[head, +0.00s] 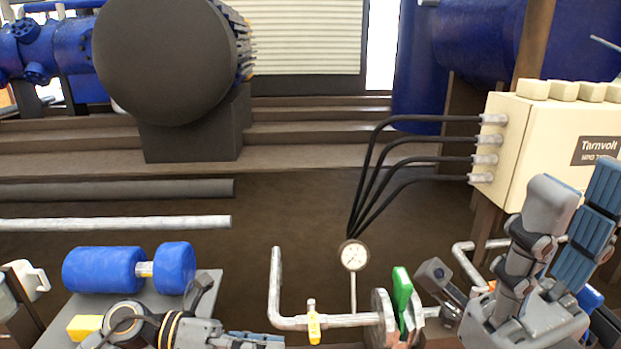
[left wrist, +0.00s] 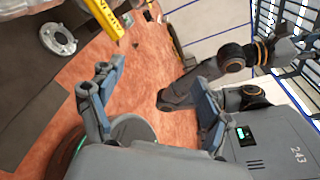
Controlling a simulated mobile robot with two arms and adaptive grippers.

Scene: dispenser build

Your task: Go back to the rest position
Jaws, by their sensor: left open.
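My left gripper (left wrist: 160,82) shows in the left wrist view with its two blue-padded fingers spread apart and nothing between them. In the head view, part of my left arm and gripper shows at the bottom left edge, in front of a grey stand; its fingers are partly cut off by the frame. My right gripper (head: 520,240) is at the lower right of the head view, fingers raised and spread, with nothing seen between them. It is in front of the cream control box, right of the pipe with the green handle.
A pipe (head: 345,321) with a gauge (head: 354,256) and green handle (head: 402,291) stands between my arms. A blue cylinder part (head: 104,270) and yellow block (head: 84,327) lie at lower left. A cream box (head: 545,130) with black cables is at right. A metal flange (left wrist: 58,39) shows in the wrist view.

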